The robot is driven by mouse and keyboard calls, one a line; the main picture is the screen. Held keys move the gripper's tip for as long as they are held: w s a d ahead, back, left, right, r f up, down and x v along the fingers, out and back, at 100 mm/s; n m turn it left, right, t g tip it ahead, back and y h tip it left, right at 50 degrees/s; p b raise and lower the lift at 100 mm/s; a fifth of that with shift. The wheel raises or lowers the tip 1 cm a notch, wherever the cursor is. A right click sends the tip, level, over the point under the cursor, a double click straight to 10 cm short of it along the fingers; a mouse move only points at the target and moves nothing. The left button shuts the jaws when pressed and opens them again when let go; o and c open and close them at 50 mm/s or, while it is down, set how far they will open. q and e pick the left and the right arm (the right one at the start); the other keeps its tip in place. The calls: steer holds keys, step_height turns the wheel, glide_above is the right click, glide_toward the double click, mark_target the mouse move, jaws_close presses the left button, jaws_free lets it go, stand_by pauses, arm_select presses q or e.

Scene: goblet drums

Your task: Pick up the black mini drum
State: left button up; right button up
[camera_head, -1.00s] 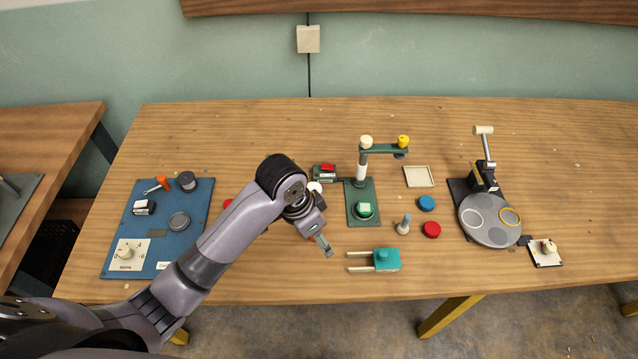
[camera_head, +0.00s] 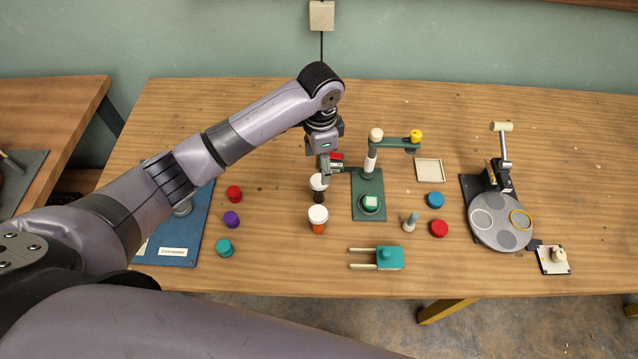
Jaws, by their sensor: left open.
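The black mini drum (camera_head: 319,196) stands upright on the table near the middle, with a white round head and a dark lower body. My left gripper (camera_head: 326,172) is open and points down right at the far side of the drum's head. It overlaps the drum's far edge in the view, and I cannot tell whether it touches. An orange mini drum (camera_head: 318,228) with the same white head stands just in front of the black one. My right gripper is not in view.
A green stand (camera_head: 369,207) with a post and crossbar is close to the right of the drums. Red (camera_head: 234,194), purple (camera_head: 232,219) and teal (camera_head: 225,248) knobs sit to the left. A red-topped block (camera_head: 336,157) lies behind the gripper. The table front between knobs and teal fork-like piece (camera_head: 389,258) is clear.

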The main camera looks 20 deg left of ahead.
mark_target(320, 180)
arm_select(q)
step_height(320, 180, down, 3)
steer(key=shift+f, duration=0.15)
steer(key=shift+s+d+f+p, duration=0.1)
steer(key=shift+s+f+p, duration=0.05)
steer(key=shift+f+p, duration=0.4)
step_height(320, 180, down, 4)
steer(key=shift+s+r+p, duration=0.1)
steer(key=shift+r+p, duration=0.05)
steer(key=shift+p, duration=0.35)
steer(key=shift+f, duration=0.35)
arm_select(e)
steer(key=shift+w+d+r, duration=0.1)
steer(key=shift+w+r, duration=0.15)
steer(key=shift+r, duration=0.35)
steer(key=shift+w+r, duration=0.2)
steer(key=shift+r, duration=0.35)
arm_select(q)
steer(key=c, duration=1.3)
